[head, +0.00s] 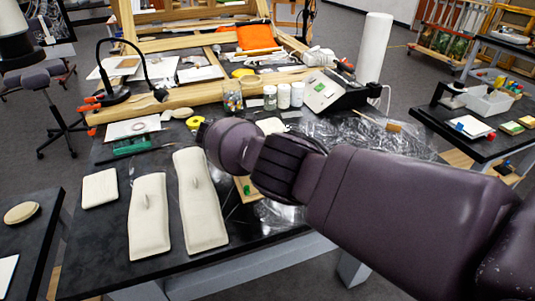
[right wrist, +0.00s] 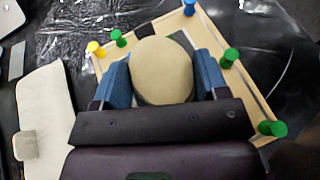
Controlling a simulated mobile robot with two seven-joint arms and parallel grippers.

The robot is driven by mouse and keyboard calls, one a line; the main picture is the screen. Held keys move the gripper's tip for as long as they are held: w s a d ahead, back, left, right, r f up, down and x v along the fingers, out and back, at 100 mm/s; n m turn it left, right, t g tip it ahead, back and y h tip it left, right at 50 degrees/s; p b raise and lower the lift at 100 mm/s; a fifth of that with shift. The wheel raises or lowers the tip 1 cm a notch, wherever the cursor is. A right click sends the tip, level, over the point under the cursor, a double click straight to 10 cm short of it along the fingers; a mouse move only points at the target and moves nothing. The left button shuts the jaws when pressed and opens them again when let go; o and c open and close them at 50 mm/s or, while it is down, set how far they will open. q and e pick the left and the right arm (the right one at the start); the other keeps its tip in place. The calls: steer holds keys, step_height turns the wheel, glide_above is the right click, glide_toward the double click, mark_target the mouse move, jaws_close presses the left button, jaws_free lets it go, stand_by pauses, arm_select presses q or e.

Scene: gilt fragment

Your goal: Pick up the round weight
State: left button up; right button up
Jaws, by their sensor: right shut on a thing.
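The round weight (right wrist: 162,70) is a cream, padded disc in the right wrist view. My right gripper (right wrist: 163,78) has its blue fingers on either side of it and is shut on it. The weight is over a light wooden board (right wrist: 244,88) with coloured pins around its edge; I cannot tell whether it touches the board. In the head view my right arm hides the gripper and the held weight. Another round cream piece (head: 22,213) lies on the side table at the left. My left gripper is not in view.
Two long cream weights with knobs (head: 149,220) (head: 203,205) and a square cream piece (head: 100,188) lie on the black table. Jars (head: 283,97), a lamp (head: 116,92) and a wooden frame (head: 190,98) stand behind. Clear plastic sheeting (head: 375,138) covers the table's right part.

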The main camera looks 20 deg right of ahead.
arm_select(q)
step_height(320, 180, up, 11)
steer(key=p, duration=1)
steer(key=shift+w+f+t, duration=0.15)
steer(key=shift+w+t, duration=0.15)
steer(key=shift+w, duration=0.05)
arm_select(e)
step_height(320, 180, up, 19)
steer(key=shift+r, duration=0.2)
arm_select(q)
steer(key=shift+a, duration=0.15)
arm_select(e)
steer(key=shift+w+f, duration=0.1)
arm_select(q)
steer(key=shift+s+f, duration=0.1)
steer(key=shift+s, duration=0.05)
arm_select(e)
steer(key=shift+w+d+f+n+t, duration=0.3)
steer(key=shift+f+t, duration=0.2)
steer(key=shift+f, duration=0.1)
steer(key=shift+w+d+f+n+t, duration=0.2)
steer(key=shift+f+n+t, duration=0.1)
steer(key=shift+f, duration=0.2)
